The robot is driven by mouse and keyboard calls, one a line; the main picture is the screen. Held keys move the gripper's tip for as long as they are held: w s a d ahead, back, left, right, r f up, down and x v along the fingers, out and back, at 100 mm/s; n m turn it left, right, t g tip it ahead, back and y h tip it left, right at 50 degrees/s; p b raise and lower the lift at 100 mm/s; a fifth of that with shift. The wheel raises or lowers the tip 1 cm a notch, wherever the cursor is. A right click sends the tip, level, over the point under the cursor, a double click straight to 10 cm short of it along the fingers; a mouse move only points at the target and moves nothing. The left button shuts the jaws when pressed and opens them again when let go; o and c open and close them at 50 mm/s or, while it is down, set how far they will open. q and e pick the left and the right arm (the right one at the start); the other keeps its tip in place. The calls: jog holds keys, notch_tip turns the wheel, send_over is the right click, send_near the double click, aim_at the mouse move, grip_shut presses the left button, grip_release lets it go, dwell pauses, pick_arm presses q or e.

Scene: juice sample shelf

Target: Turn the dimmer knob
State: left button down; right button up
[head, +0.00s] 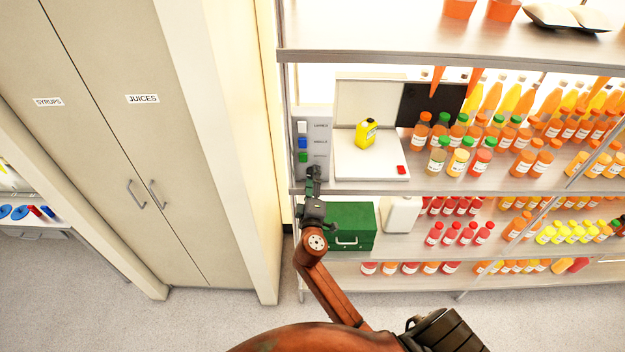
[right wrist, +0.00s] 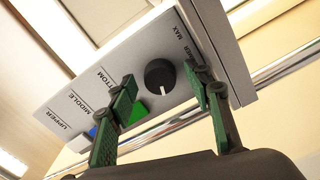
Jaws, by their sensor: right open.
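The dimmer knob (right wrist: 160,76) is a round black knob with a white pointer line on a grey control panel (right wrist: 138,50), in the right wrist view. My right gripper (right wrist: 163,85) is open, with one green finger on each side of the knob in that view. I cannot tell whether the fingers touch it. In the head view my right gripper (head: 314,174) is at the lower end of the panel (head: 318,128) and hides the knob there. White, blue and green buttons sit on the panel above the gripper. My left gripper is not in view.
A white tray-like stand (head: 370,168) with a yellow jug (head: 367,133) and a red button is right of the panel. Several juice bottles fill the shelves at the right. A green box (head: 352,226) is on the shelf below. Tall cabinets stand at the left.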

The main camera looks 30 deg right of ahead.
jog(key=v, duration=1.2)
jog(key=shift+f, duration=0.15)
